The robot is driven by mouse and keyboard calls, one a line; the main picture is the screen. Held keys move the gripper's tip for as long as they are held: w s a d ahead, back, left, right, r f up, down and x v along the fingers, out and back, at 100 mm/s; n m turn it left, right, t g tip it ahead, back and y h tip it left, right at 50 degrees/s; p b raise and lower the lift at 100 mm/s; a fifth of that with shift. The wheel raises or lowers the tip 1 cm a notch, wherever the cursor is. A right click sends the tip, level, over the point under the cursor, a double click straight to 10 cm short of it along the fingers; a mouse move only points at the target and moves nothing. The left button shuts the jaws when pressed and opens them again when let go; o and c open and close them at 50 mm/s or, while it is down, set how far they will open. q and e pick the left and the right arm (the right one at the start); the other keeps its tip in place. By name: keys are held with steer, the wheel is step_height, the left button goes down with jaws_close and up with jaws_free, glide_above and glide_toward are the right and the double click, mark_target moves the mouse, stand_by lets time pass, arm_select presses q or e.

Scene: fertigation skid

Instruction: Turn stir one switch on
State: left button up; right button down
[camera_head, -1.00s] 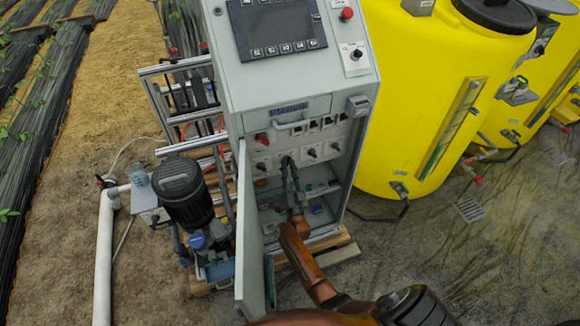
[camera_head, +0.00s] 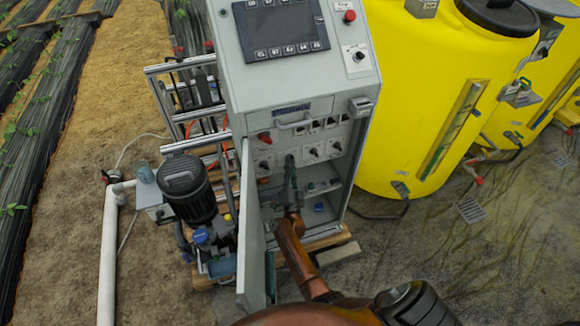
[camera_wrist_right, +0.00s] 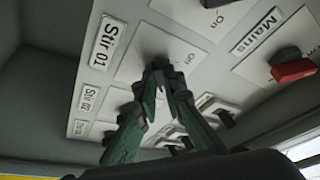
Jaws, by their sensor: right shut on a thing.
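The stir one switch (camera_wrist_right: 152,68) is a dark knob on a pale plate labelled "Stir 01" in the right wrist view. My right gripper (camera_wrist_right: 160,74) has its green-grey fingertips closed together on this knob, hiding most of it. In the head view my right gripper (camera_head: 289,160) reaches up into the open cabinet and meets the switch row on the panel (camera_head: 322,140). The knob's exact angle is hidden by the fingers. My left gripper is not in view.
A red mains switch (camera_wrist_right: 292,70) sits beside it on the panel. Other labelled switches are nearby. The open cabinet door (camera_head: 250,230) stands left of my right arm. A yellow tank (camera_head: 420,100) stands right, and a pump motor (camera_head: 187,190) left.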

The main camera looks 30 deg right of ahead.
steer(key=c, duration=2)
jaws_free()
steer(key=shift+r, duration=0.1)
steer(key=shift+c, duration=0.2)
arm_select(q)
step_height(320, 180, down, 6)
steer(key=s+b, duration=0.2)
steer(key=b, duration=0.4)
arm_select(e)
steer(key=s+d+f+n+t+y+p, duration=0.15)
steer(key=s+n+y, duration=0.35)
steer(key=n, duration=0.8)
steer(key=s+f+n+t+y, duration=0.1)
steer(key=s+n+t+y, duration=0.15)
steer(key=n+y, duration=0.75)
arm_select(q)
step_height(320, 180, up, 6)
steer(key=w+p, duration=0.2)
steer(key=p, duration=0.2)
arm_select(e)
steer(key=s+f+g+h, duration=0.2)
steer(key=s+f+g, duration=0.2)
steer(key=f, duration=0.7)
steer(key=s+f+g+h, duration=0.2)
steer(key=s+f, duration=0.4)
steer(key=f, duration=0.5)
steer(key=shift+s+m+g+h, duration=0.3)
steer(key=shift+m+g+h, duration=0.1)
steer(key=shift+g, duration=0.5)
